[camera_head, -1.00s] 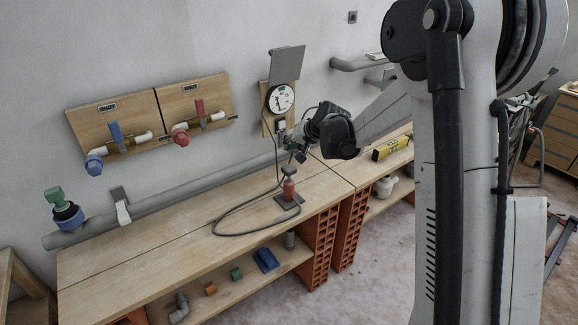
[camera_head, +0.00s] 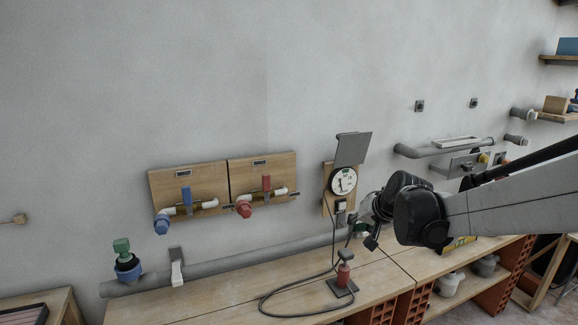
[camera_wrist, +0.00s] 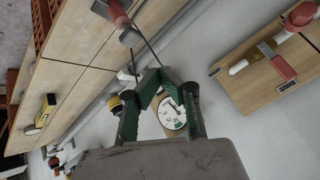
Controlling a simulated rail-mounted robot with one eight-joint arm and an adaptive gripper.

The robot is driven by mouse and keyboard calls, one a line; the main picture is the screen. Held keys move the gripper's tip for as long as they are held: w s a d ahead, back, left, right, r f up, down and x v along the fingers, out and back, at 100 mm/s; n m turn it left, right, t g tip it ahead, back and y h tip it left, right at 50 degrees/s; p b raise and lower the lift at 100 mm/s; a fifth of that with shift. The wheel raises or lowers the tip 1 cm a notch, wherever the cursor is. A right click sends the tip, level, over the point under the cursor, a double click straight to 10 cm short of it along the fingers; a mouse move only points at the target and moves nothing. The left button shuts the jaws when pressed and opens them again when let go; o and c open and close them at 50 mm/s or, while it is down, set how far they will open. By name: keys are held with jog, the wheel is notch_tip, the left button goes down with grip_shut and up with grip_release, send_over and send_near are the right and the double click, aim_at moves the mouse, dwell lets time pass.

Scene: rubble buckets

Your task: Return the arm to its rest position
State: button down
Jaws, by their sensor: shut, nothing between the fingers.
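My arm reaches in from the right in the head view. My gripper (camera_head: 364,234) hangs above the workbench (camera_head: 205,296), just below and right of the round pressure gauge (camera_head: 343,182) in the picture. In the wrist view the two green fingers of my gripper (camera_wrist: 155,77) come together at their tips with nothing held between them. The gauge (camera_wrist: 171,113) shows behind and between the fingers. The fingertips are small and partly dark in the head view.
A red hand pump (camera_head: 343,275) with a looping hose stands on the bench below my gripper. Boards with a blue valve (camera_head: 187,194) and a red valve (camera_head: 266,184) hang on the wall at left. A grey pipe (camera_head: 240,262) runs along the bench back.

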jog(key=s+r+n+h, duration=0.1)
jog(key=s+r, duration=0.1)
jog(key=s, duration=0.7)
jog(key=s+r+h, duration=0.1)
jog(key=s+r, duration=0.2)
jog(key=s, duration=0.5)
jog(key=s+f, duration=0.1)
jog(key=s, duration=0.7)
jog(key=s+d+f+n+h, duration=0.1)
jog(key=s+f, duration=0.1)
jog(key=s, duration=0.6)
jog(key=shift+s+f+n+g, duration=0.25)
jog(key=shift+s+n+g, duration=0.05)
jog(key=shift+s, duration=0.05)
dwell(1.5)
